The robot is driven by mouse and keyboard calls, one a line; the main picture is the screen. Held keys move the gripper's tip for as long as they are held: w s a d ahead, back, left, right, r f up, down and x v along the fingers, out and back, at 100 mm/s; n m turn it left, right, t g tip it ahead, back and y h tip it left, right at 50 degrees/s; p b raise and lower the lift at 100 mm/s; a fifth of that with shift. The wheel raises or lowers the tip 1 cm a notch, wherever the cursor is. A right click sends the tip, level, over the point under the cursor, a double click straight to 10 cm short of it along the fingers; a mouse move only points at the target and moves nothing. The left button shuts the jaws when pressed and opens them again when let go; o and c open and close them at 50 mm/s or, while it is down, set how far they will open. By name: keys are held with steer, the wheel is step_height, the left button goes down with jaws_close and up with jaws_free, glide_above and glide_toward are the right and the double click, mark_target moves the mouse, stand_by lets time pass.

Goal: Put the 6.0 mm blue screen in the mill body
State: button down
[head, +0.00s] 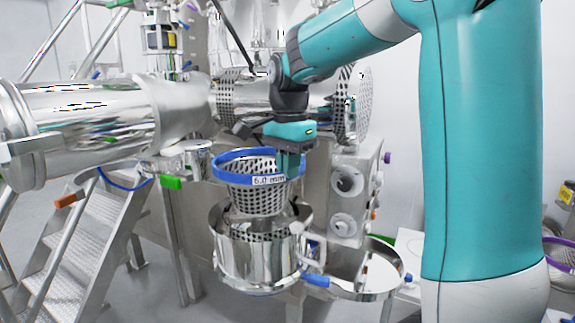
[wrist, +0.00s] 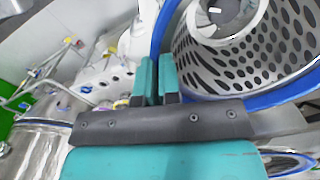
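The 6.0 mm screen (head: 258,196) is a perforated steel cone with a blue rim and a white "6.0 mm" label. My gripper (head: 291,165) is shut on the right side of its blue rim and holds it roughly upright, wide end up. The screen is above the open steel mill body (head: 250,262), and its narrow lower end overlaps the mouth in the head view; I cannot tell how far it is inside. In the wrist view the screen (wrist: 235,60) fills the upper right, beside the nearly closed fingers (wrist: 157,78).
A round steel part with a blue-tipped handle (head: 362,283) stands out right of the mill body. A grey panel with round ports (head: 347,195) is behind it. A large steel cylinder (head: 85,120) and metal steps (head: 85,235) are on the left.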

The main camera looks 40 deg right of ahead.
mark_target(289, 228)
steer(key=shift+f+b, duration=3.35)
steer(key=shift+f, duration=1.8)
steer(key=c, duration=1.2)
jaws_free()
steer(key=shift+c, duration=0.2)
step_height(289, 228, up, 18)
steer(key=p, duration=0.3)
steer(key=shift+s+f, duration=0.15)
steer(key=shift+f, duration=0.1)
steer(key=shift+a+f, duration=0.1)
steer(key=shift+a, duration=0.05)
